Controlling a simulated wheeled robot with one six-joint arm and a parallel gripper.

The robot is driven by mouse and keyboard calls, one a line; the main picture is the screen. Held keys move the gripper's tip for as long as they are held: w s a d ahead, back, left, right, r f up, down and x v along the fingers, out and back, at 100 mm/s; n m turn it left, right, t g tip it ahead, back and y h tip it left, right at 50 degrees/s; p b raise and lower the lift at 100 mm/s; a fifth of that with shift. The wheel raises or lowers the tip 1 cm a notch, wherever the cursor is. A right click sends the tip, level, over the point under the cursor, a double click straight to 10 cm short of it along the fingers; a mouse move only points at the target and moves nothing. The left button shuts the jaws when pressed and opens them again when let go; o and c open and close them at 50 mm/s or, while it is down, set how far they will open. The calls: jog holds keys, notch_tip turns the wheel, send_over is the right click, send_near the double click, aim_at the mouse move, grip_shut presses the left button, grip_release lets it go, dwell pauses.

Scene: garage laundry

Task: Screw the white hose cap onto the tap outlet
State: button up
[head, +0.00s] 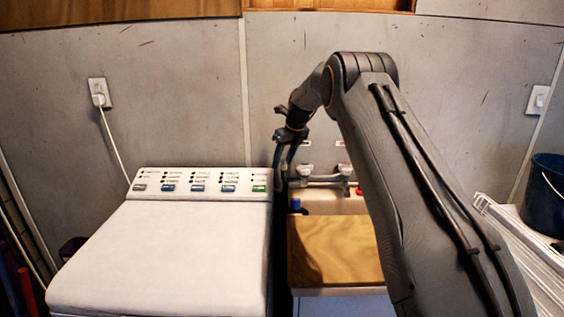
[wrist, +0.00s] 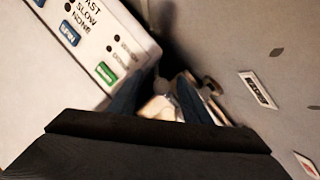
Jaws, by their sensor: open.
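My gripper (head: 284,163) points down at the gap between the washing machine and the sink, just left of the taps. In the wrist view its two bluish fingers (wrist: 158,98) stand apart, open. A pale cream-white object (wrist: 160,108) shows between the fingers; it may be the white hose cap, but it is blurred and partly hidden, and I cannot tell whether the fingers touch it. The grey tap fitting (head: 322,180) with two pale handles is on the wall side above the sink. I cannot make out its outlet clearly.
The white washing machine (head: 165,255) fills the left. A wooden board (head: 335,250) covers the front of the sink (head: 335,204). A small blue item (head: 296,204) and a red item (head: 358,191) are near the sink. A dark bucket (head: 548,190) stands far right.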

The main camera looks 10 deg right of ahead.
jog(key=b+v, duration=0.2)
jog(key=v, duration=0.5)
jog(key=shift+r, duration=0.25)
jog(key=shift+w+a+f+b, duration=0.3)
jog(key=shift+w+f, duration=0.35)
jog(key=shift+w+a+f+b, duration=0.25)
jog(key=shift+w+a+f, duration=0.05)
jog(key=shift+w+f, duration=0.4)
jog(key=o, duration=0.3)
jog(key=shift+o, duration=0.2)
